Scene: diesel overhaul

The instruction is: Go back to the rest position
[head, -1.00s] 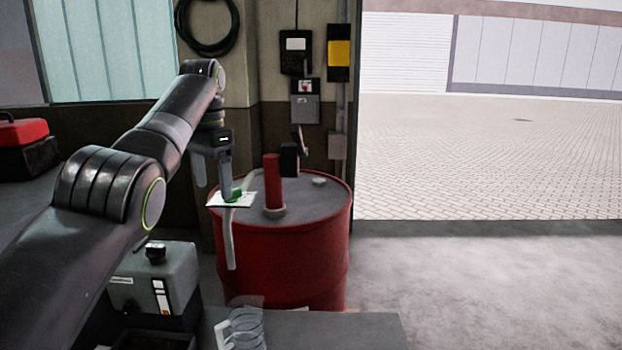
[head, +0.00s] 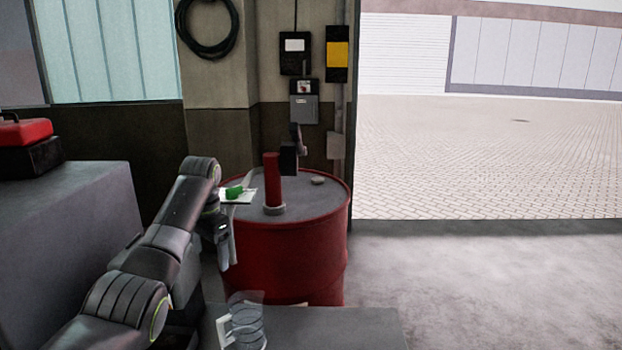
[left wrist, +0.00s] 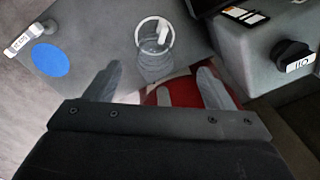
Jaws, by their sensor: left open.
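My left gripper (head: 222,255) hangs in front of the red drum's left side, low and close to the bench, with its arm folded in from the lower left. In the left wrist view its two fingers (left wrist: 160,70) are spread apart with nothing between them. The clear jug (head: 245,322) stands on the bench below and to the right of the gripper; it also shows beyond the fingers in the left wrist view (left wrist: 155,62). A green object (head: 234,191) lies on a white sheet at the drum's left edge, apart from the gripper. My right gripper is not in view.
The red drum (head: 290,262) carries an upright red tube (head: 272,182). The bench (head: 340,330) has bare room right of the jug. In the left wrist view, a grey box (left wrist: 255,45) with a black cap stands at right and a blue disc (left wrist: 50,61) at left.

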